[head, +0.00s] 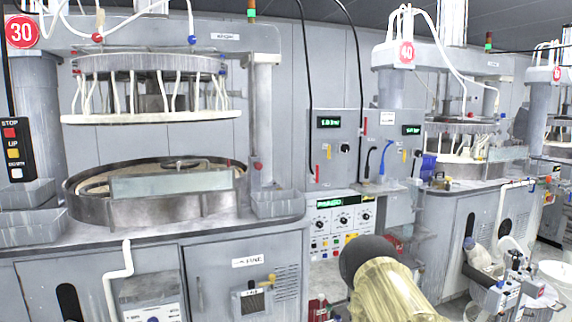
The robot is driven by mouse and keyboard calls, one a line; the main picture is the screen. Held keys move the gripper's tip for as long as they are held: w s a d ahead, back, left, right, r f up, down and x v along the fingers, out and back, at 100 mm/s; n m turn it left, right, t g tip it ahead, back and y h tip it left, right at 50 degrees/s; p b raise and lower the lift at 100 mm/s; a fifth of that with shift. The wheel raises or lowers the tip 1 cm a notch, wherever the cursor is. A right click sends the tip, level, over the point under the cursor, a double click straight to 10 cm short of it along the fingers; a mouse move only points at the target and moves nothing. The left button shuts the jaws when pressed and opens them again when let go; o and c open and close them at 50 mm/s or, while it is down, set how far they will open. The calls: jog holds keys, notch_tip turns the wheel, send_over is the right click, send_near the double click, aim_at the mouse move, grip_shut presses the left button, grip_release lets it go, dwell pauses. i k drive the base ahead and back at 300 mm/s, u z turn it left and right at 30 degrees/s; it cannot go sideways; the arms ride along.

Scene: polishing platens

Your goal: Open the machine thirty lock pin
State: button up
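Machine thirty stands at the left, marked by a round red "30" sign (22,32). Its upper platen (150,116) hangs raised, with white hoses above it. Below, with a clear gap, is the round lower platen tub (120,210). A small red knob (257,166) sits on the right column (262,120). My gripper is not in view.
A STOP/UP/DOWN button panel (13,150) hangs at the left edge. A control panel (342,222) is between this machine and machine forty (407,52). A cart with bottles and a white bucket (553,275) stand at the lower right.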

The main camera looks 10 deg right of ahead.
aim_at(259, 166)
jog(key=i, duration=1.5)
jog(key=u, duration=0.25)
